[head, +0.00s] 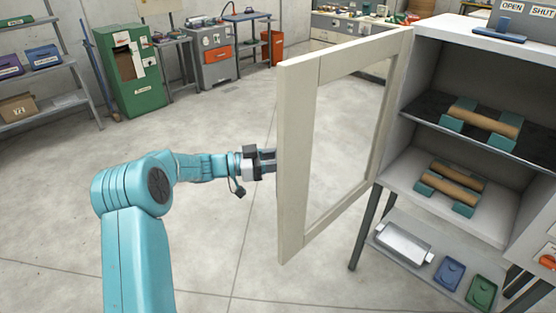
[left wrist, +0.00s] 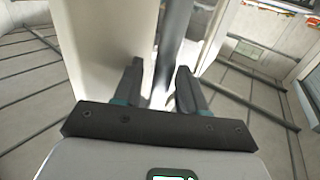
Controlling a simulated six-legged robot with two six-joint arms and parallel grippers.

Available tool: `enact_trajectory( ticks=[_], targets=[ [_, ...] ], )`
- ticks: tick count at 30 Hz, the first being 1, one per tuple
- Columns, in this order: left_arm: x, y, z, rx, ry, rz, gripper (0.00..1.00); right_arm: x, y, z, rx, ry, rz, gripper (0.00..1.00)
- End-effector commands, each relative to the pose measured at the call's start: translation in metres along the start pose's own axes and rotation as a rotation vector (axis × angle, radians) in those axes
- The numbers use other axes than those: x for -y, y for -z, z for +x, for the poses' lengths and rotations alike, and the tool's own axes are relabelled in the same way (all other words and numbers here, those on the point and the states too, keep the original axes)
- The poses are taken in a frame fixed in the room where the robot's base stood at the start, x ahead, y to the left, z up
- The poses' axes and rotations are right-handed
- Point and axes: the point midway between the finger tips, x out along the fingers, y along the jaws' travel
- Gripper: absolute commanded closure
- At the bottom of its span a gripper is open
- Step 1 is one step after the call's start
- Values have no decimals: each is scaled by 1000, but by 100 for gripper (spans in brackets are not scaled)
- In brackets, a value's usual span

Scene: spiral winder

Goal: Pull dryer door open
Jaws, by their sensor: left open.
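The dryer door (head: 298,150), a cream frame around a large opening, stands swung out from the dryer cabinet (head: 420,168) on the right. The cabinet front is uncovered and its shelves show. My left gripper (head: 268,160) is at the left side of the door, its fingertips close to or behind the door edge. In the left wrist view the two fingers (left wrist: 158,82) are apart, with a pale panel beside them. A grey upright bar shows between them; I cannot tell whether it is a handle or something farther off. My right gripper does not show.
Cardboard-coloured tubes (head: 486,122) rest in teal cradles on the cabinet shelves. A lower shelf (head: 400,260) holds a metal tray and small bins. A green cabinet (head: 135,70) and grey machines stand at the back. The floor left of the door is clear.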

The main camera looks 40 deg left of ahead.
Motion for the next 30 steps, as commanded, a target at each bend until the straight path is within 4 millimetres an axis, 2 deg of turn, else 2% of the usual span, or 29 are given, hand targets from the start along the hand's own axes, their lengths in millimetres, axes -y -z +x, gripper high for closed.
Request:
enact_trajectory(
  ticks=[8,11,14,24,30],
  targets=[
    [1,-3,-3,3,0,-4,59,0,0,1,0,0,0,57],
    [2,-5,-12,4,3,-4,59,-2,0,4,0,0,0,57],
    [2,-6,-31,5,4,-2,59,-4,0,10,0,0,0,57],
    [2,-6,-120,6,4,-2,59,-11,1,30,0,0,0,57],
    [2,-4,-152,5,1,-3,59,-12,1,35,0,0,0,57]
  ],
)
